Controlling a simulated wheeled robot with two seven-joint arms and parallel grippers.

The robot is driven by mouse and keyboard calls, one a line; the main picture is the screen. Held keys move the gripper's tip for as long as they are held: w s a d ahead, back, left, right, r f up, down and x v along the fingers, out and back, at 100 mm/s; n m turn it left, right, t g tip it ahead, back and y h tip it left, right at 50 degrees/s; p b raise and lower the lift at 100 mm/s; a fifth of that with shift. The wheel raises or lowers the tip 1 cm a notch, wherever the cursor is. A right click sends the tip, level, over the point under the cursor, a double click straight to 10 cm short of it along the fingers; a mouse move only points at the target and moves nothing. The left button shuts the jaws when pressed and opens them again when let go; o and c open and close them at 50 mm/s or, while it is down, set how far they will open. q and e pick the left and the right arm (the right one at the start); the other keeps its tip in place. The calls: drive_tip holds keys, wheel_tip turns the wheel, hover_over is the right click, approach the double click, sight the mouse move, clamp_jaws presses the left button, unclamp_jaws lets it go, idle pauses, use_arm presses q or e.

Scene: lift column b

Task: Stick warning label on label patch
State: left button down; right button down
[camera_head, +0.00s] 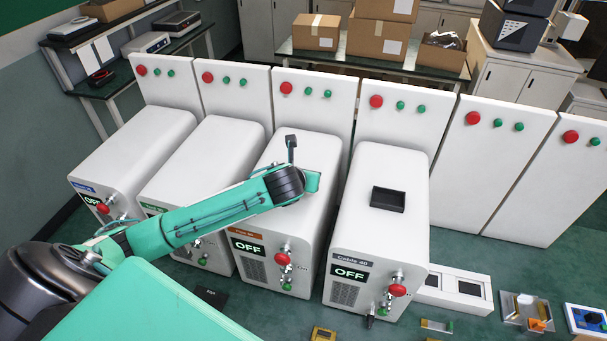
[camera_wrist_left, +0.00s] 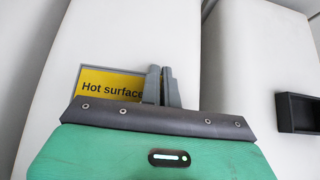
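The yellow warning label (camera_wrist_left: 112,84), reading "Hot surface", shows in the left wrist view, lying over a thin grey-edged patch (camera_wrist_left: 77,70) on a white cabinet face. My left gripper (camera_wrist_left: 160,85) has its two fingers close together at the label's right edge and looks shut on it; the exact contact is hidden. In the head view my left arm reaches over the white cabinet with the orange tag (camera_head: 297,222), and its wrist hides the label and patch. The label's lower part is hidden by my gripper body. My right gripper is not in view.
A neighbouring cabinet (camera_head: 378,229) stands to the right with a black tray (camera_head: 388,199) on top. Two more white cabinets stand to the left. Each has a front panel with a red button and an OFF display on those seen. Boxes (camera_head: 315,32) sit on a bench behind.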

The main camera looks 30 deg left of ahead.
use_arm(q)
drive_tip(key=shift+f, duration=0.15)
drive_tip(key=c, duration=1.6)
unclamp_jaws()
drive_tip(key=shift+s+d+r+b, duration=0.1)
drive_tip(key=shift+s+r+b, duration=0.2)
drive_tip(key=shift+s, duration=0.1)
drive_tip(key=b+v, duration=0.3)
drive_tip(key=v, duration=1)
drive_tip(key=shift+w, duration=0.1)
